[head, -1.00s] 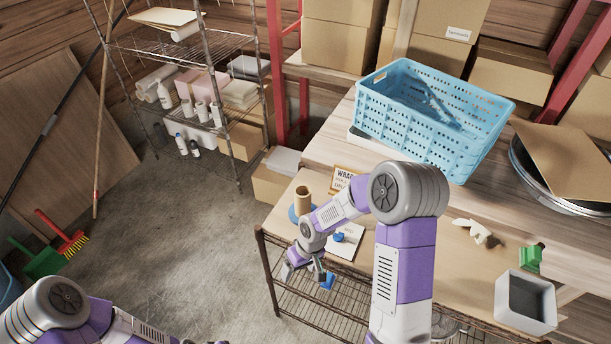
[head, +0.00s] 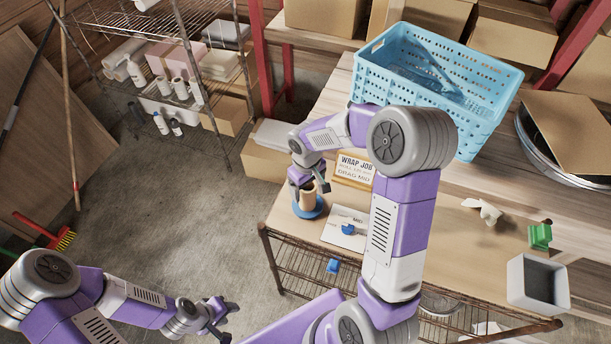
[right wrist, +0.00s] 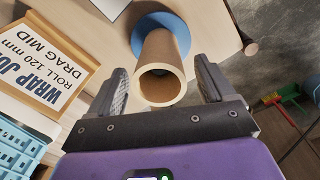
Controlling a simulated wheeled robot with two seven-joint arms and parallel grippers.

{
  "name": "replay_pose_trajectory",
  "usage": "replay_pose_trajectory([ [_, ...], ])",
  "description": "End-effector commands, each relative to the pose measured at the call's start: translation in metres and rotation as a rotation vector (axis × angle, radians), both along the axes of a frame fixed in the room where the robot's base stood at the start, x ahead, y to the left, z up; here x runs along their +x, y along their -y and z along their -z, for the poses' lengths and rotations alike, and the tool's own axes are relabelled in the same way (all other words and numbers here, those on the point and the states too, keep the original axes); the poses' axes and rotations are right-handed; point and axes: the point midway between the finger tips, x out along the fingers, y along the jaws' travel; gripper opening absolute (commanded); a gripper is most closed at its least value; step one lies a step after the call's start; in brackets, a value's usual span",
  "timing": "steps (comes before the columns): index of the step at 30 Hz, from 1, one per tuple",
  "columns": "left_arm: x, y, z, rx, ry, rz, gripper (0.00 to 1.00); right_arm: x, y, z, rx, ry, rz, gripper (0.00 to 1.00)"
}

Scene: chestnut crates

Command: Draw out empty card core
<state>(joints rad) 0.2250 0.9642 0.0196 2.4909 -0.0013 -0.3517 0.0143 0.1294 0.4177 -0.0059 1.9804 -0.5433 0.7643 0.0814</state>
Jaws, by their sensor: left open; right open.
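The brown card core (head: 307,200) stands upright on a round blue base (head: 316,212) near the bench's left corner. In the right wrist view the core (right wrist: 168,47) shows its open, hollow end, with the blue base (right wrist: 184,28) behind it. My right gripper (head: 306,184) is open at the core's upper end. In the right wrist view its fingers (right wrist: 164,82) stand on either side of the core, with a gap visible at the right finger. My left gripper (head: 221,319) is open and empty, low over the floor, left of the bench.
A framed "WRAP JOB, ROLL 120 mm, DRAG MID" sign (head: 354,169) stands close behind the core. A white card marked "MID" (head: 340,240) with a blue knob lies to its right. A blue crate (head: 428,110) and grey bin (head: 537,284) stand farther right.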

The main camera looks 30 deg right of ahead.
Motion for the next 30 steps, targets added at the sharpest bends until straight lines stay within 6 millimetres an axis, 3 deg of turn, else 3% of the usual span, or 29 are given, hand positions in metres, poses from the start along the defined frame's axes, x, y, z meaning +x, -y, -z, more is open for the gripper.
replay_pose_trajectory([
  [6, 0.000, 0.000, 0.002, 0.000, 0.000, 0.000, 0.43, 0.000, 0.001, 0.023, 0.000, -0.001, 0.001, 0.82],
  [16, 0.000, 0.000, 0.002, 0.000, 0.000, 0.000, 0.43, 0.000, 0.001, 0.027, 0.000, 0.000, 0.001, 0.82],
  [27, 0.000, 0.000, 0.002, 0.000, 0.000, 0.000, 0.43, 0.000, 0.001, 0.027, 0.000, 0.000, 0.001, 0.27],
  [28, 0.000, 0.000, 0.002, 0.000, 0.000, 0.000, 0.43, 0.000, 0.001, 0.027, 0.000, 0.001, 0.001, 0.54],
  [30, 0.000, 0.000, 0.002, 0.000, 0.000, 0.000, 0.43, 0.000, 0.001, 0.027, 0.000, 0.001, 0.001, 0.43],
])
